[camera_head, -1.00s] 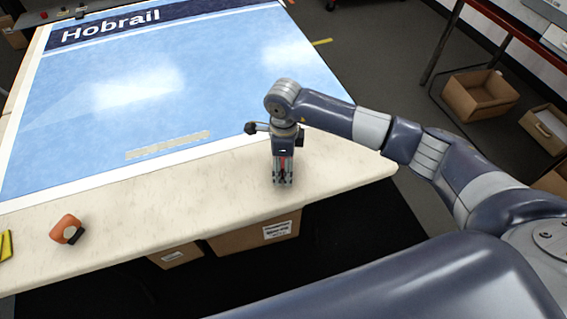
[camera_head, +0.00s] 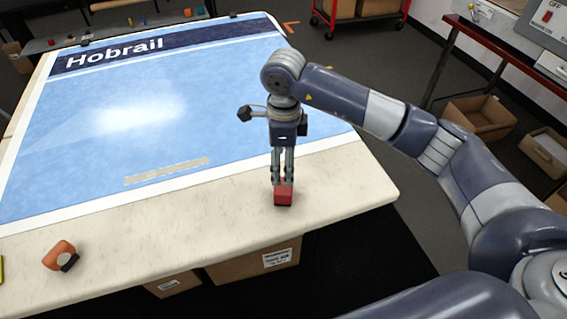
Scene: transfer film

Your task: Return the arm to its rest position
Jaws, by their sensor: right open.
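My right arm reaches in from the right over the table (camera_head: 340,200). My right gripper (camera_head: 283,182) points straight down near the table's front edge, with its fingers open. A small red block (camera_head: 284,196) stands on the table just below the fingertips. In this view the fingertips overlap its top edge; I cannot tell whether they touch it. My left gripper is not in view.
A blue Hobrail sheet (camera_head: 200,130) covers most of the table, with a pale strip (camera_head: 167,172) on it. An orange and black object (camera_head: 60,256) lies at the front left. Cardboard boxes stand under the table (camera_head: 255,262) and at the right (camera_head: 480,117). Bare tabletop surrounds the block.

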